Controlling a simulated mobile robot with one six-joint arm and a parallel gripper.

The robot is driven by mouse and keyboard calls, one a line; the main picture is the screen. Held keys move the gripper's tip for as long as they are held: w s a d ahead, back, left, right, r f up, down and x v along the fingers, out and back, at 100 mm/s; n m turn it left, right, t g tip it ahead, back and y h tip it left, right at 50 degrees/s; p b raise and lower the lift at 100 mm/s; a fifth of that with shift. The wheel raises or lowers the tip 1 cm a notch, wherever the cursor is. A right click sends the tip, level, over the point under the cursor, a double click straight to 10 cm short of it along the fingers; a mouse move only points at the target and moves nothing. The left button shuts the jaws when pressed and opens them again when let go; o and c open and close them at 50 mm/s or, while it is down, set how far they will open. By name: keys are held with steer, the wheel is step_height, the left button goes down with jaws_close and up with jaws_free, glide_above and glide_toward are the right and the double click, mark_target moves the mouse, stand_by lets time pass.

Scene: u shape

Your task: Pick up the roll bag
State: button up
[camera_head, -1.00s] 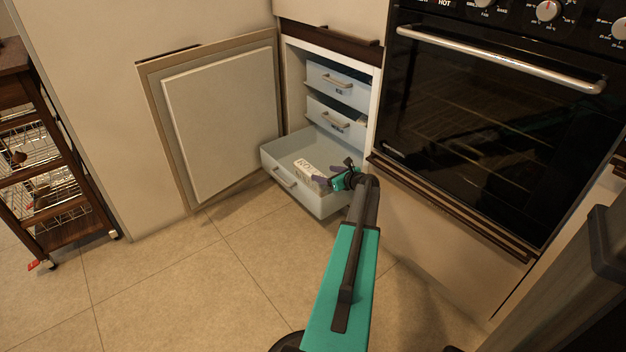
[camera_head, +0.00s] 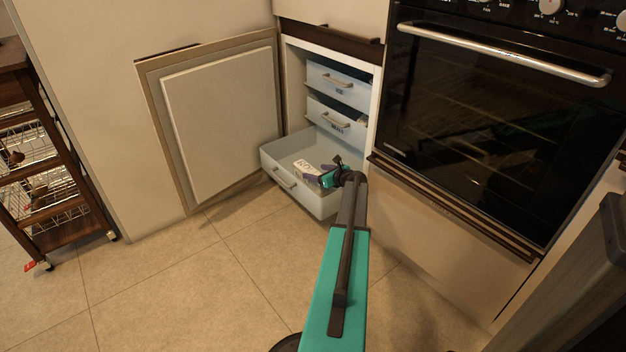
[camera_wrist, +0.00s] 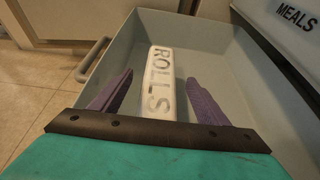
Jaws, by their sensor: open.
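The roll bag is a white block-like pack marked "ROLLS" (camera_wrist: 161,84), lying in the open bottom drawer (camera_head: 284,156). In the head view the roll bag (camera_head: 303,167) is partly covered by my gripper (camera_head: 314,178). In the wrist view my gripper (camera_wrist: 158,88) has its two purple fingers spread apart, one on each side of the near part of the pack. Gaps show between the fingers and the pack.
Two shut drawers (camera_head: 336,118) sit above, the nearer one marked "MEALS". An oven (camera_head: 480,120) stands to the right, an open cabinet door (camera_head: 222,130) to the left. A wire-basket cart (camera_head: 50,190) is at far left; tiled floor is clear.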

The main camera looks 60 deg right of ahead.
mark_target(311, 170)
steer(key=shift+w+d+f+b, duration=0.3)
steer(key=shift+w+f+b, duration=0.2)
steer(key=shift+w, duration=0.1)
steer(key=shift+b+x, duration=0.8)
steer(key=shift+x, duration=0.85)
steer(key=shift+r, duration=0.1)
steer(key=c, duration=1.4)
steer(key=shift+o, duration=0.2)
steer(key=shift+r, duration=0.1)
step_height(311, 170, up, 10)
steer(key=p, duration=0.4)
steer(key=shift+p, duration=0.3)
